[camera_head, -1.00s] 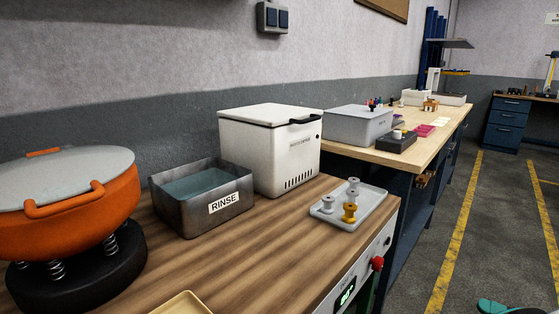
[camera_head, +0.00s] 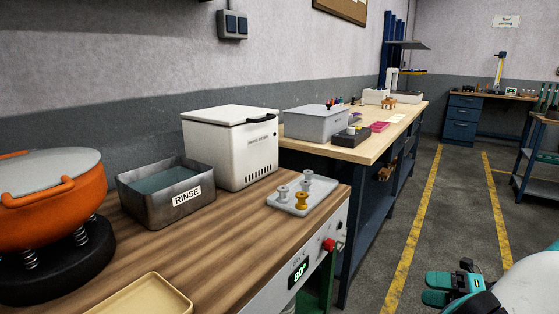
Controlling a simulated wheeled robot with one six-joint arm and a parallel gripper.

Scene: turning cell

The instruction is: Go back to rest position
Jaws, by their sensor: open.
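My gripper (camera_head: 452,286) is at the lower right of the head view, with teal and black parts, out over the floor. It is open, and I see nothing between its fingers. It is apart from the wooden bench (camera_head: 226,236) and everything on it. A white rounded part of my arm shows at the lower right corner. The rest of my arm is out of the picture.
The bench holds an orange bowl machine (camera_head: 50,205), a RINSE tank (camera_head: 165,205), a white lidded box (camera_head: 232,150), a tray (camera_head: 291,208) with spools and a tan tray (camera_head: 150,298). A second bench (camera_head: 360,146) stands behind. The yellow-lined floor (camera_head: 455,215) is clear.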

